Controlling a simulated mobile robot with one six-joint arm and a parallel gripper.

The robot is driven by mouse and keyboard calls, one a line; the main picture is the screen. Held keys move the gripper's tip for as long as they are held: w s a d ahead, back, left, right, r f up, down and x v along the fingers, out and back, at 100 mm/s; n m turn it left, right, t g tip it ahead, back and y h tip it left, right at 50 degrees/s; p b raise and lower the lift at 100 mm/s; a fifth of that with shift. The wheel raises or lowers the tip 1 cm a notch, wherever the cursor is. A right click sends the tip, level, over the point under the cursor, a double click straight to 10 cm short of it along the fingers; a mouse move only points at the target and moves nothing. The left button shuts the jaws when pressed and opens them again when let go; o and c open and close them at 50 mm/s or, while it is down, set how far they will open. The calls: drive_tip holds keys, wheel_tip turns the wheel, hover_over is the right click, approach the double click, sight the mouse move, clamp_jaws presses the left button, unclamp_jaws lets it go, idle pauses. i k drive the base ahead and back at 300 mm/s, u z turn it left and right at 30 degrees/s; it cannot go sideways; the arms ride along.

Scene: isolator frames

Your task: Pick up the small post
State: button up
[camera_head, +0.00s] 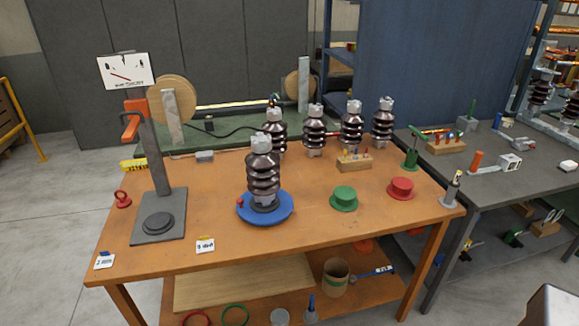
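Several brown ribbed post insulators with grey metal caps stand upright on the orange-brown workbench (222,256). One insulator (263,172) stands on a round blue base (288,208) near the middle. Behind it is a row of others: one partly hidden at the left (276,128), one in the middle (315,130), one to its right (351,127) and one at the far right (383,122). I cannot tell for certain which one is the small post. The back-row ones look smaller, but are farther away.
A grey stand with an orange top (155,165) is at left. Green (344,199) and red (401,189) round pieces and a wooden block (354,161) lie at right. A small grey stand (452,190) is at the right corner. The front middle is mostly clear.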

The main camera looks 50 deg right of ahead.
sight(262, 168)
drive_tip(key=z, duration=0.85)
drive_tip(key=k, duration=1)
drive_tip(key=u, duration=0.05)
drive_tip(key=i, duration=0.75)
drive_tip(key=z, duration=0.05)
